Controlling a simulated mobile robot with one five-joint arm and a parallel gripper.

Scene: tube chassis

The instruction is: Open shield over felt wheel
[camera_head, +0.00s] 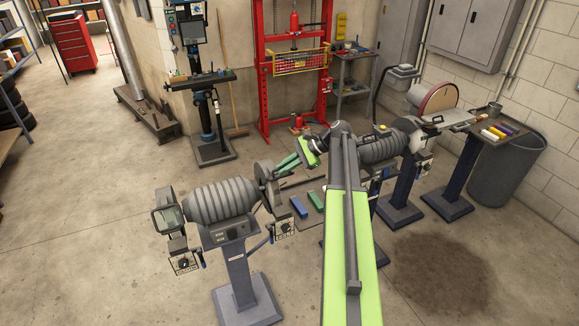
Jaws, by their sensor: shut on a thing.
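A grey ribbed grinder motor (222,199) stands on a blue-grey pedestal (243,292). A grey wheel (264,173) sits at its right end, and a framed guard (166,212) at its left end. My gripper (279,170), with teal fingers, reaches from the right to the right-hand wheel. It is shut on a small part there, apparently the shield. The fingertips and the part are too small to make out clearly, and so is how far the shield is raised. I cannot tell the wheel's material for sure.
A second ribbed machine (383,147) stands behind my arm, with a disc sander (437,101) beyond it. Blue (299,207) and green (316,202) blocks lie right of the grinder. A red press (263,70) stands behind. The floor at the left is clear.

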